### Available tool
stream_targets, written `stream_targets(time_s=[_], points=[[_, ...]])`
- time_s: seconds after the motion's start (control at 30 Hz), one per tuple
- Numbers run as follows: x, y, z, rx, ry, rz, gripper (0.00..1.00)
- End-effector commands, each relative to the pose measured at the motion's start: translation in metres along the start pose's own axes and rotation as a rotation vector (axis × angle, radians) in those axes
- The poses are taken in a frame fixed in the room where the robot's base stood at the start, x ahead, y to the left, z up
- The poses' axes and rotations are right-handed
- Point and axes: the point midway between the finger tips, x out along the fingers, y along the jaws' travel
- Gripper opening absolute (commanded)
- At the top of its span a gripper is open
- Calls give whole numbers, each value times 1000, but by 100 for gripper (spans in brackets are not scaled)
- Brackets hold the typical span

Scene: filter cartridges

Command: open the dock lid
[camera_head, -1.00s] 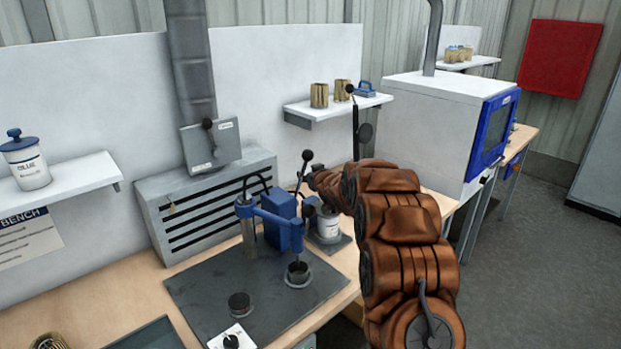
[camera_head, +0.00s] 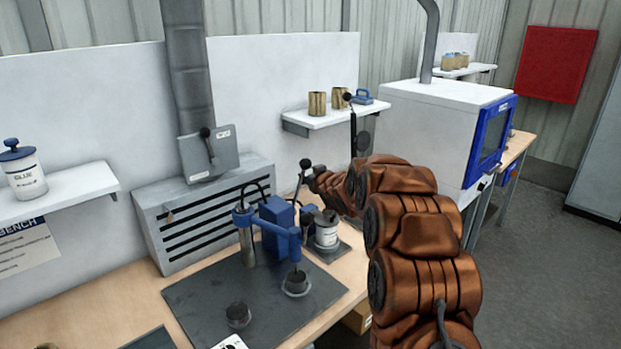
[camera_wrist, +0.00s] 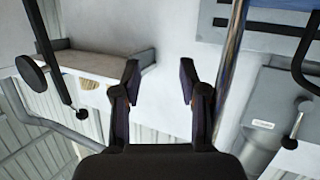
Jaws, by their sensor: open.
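I cannot tell for sure which part is the dock lid. A blue fixture (camera_head: 277,222) with a side arm stands on a dark plate (camera_head: 205,290) on the bench, and a black ball-ended lever (camera_head: 304,176) rises behind it. My brown arm reaches past the fixture's right side. My gripper is mostly hidden by the arm in the head view. In the wrist view my gripper (camera_wrist: 160,82) is open, with nothing between its fingers. A metal rod (camera_wrist: 231,70) stands right of the fingers, and a black ball-ended lever (camera_wrist: 53,65) is at the left.
A slatted grey box (camera_head: 210,220) and a grey panel with a lever (camera_head: 209,155) are behind the fixture. A white cabinet (camera_head: 440,120) stands at right; open floor lies beyond.

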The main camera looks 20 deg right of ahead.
Motion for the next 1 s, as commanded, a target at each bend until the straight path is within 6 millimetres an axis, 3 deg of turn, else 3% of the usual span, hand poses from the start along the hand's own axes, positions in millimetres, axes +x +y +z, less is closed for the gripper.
stream_targets(time_s=[0.13, 0.77, 1.0], points=[[-5, -6, -8, -5, 8, -7, 53], [-6, -7, -13, -7, 15, -9, 53], [-18, -5, -14, -7, 16, -7, 53]])
